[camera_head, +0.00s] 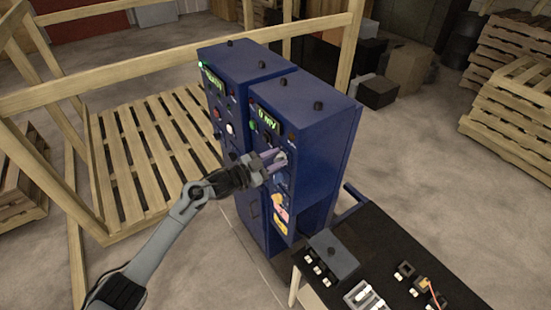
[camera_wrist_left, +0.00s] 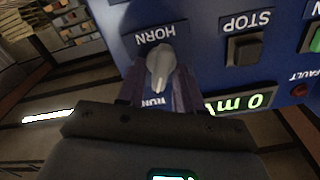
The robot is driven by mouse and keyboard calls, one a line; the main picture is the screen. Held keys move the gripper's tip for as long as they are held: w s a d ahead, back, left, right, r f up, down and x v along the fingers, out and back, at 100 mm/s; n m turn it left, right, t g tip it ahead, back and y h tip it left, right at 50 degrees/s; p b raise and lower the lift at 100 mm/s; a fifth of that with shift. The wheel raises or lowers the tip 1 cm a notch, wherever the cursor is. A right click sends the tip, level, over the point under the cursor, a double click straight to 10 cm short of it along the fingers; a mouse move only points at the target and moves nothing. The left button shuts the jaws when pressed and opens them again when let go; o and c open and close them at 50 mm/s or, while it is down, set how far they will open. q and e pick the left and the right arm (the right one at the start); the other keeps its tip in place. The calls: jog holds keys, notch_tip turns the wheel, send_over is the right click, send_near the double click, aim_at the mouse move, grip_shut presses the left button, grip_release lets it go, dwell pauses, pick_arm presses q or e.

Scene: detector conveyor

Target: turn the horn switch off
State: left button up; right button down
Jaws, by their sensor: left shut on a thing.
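The horn switch (camera_wrist_left: 160,68) is a light grey rotary knob on the blue cabinet front. It shows in the left wrist view with the upside-down word HORN above it and RUN partly hidden below. Its pointer stands roughly upright in that picture. My left gripper (camera_wrist_left: 158,88) is shut on the knob, with one purple finger on each side of it. In the head view my left gripper (camera_head: 274,163) reaches in from the left to the front panel of the nearer blue cabinet (camera_head: 325,135). My right gripper is in neither view.
A dark STOP button (camera_wrist_left: 244,50) and a lit 0 mV display (camera_wrist_left: 243,103) sit beside the knob. A second blue cabinet (camera_head: 243,58) adjoins on the left. A black conveyor table (camera_head: 400,245) with small parts stands at lower right. Wooden rails and pallets (camera_head: 150,150) lie behind the arm.

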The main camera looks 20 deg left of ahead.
pick_arm(q)
jog(key=n+p, duration=0.1)
jog(key=n, duration=0.2)
jog(key=n+p, duration=0.1)
jog(key=n, duration=0.3)
jog(key=n+p, duration=0.2)
jog(key=n, duration=0.1)
jog(key=shift+w+a+n, duration=0.2)
jog(key=shift+a+n, duration=0.1)
jog(key=shift+a, duration=0.05)
dwell(0.3)
jog(key=o, duration=0.6)
jog(key=shift+o, duration=0.4)
